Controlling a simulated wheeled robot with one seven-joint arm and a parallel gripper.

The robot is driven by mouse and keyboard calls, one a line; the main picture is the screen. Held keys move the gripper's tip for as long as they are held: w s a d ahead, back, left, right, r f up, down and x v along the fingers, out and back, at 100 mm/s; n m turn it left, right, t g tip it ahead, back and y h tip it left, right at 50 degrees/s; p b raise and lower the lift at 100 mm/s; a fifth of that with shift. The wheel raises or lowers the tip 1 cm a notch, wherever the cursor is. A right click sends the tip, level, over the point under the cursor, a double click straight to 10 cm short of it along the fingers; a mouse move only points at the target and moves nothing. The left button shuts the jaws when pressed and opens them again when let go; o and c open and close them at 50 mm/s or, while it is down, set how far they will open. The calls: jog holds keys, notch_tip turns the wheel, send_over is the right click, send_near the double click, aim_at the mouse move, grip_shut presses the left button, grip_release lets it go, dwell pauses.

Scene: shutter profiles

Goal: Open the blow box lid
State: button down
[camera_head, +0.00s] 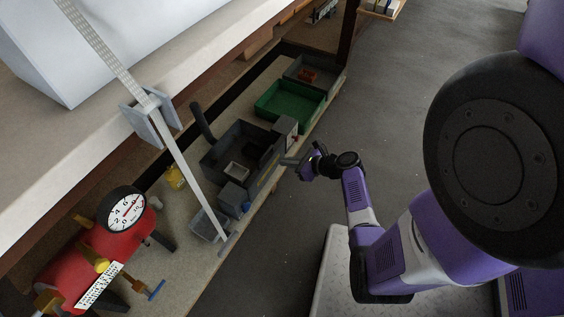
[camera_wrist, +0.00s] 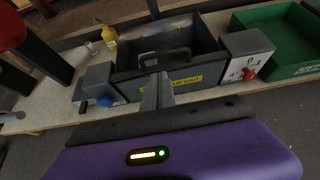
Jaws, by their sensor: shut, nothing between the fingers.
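The blow box (camera_head: 215,157) is a dark grey box on the lower bench shelf. In the wrist view the blow box (camera_wrist: 125,84) shows a yellow label (camera_wrist: 187,81) on its front and a dark arched handle (camera_wrist: 178,53) near its front top edge. The inside looks dark and recessed; I cannot tell how the lid lies. My gripper (camera_head: 289,162) is just in front of the box, off the shelf's front edge. In the wrist view my gripper (camera_wrist: 157,92) has its fingers together, empty, before the front wall below the handle. Contact is unclear.
A switch box with a red knob (camera_wrist: 249,74) adjoins the box's right side. A grey block with a blue knob (camera_wrist: 105,100) is at its left. A green bin (camera_head: 290,104) stands beyond, and a red tank with a gauge (camera_head: 122,208) at left. The floor in front is clear.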

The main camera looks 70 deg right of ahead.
jog(key=b+x, duration=0.3)
jog(key=x, duration=0.5)
jog(key=shift+w+f+b, duration=0.2)
jog(key=shift+b, duration=0.1)
jog(key=shift+r, duration=0.15)
jog(key=r+p, duration=0.2)
jog(key=p, duration=0.2)
jog(key=w+r+g+p, duration=0.1)
jog(key=r+p, duration=0.1)
jog(key=p, duration=0.2)
jog(key=r+g+p, duration=0.1)
jog(key=r+p, duration=0.1)
jog(key=p, duration=0.2)
jog(key=shift+w+d+r+y+p, duration=0.15)
jog(key=shift+w+r+y+p, duration=0.15)
jog(key=shift+y, duration=0.1)
jog(key=w+d+r+g+p, duration=0.2)
jog(key=w+d+r+p, duration=0.1)
jog(key=w+r+p, duration=0.9)
jog(key=shift+w+d+r, duration=0.2)
jog(key=shift+w+r, duration=0.55)
jog(key=shift+w, duration=0.15)
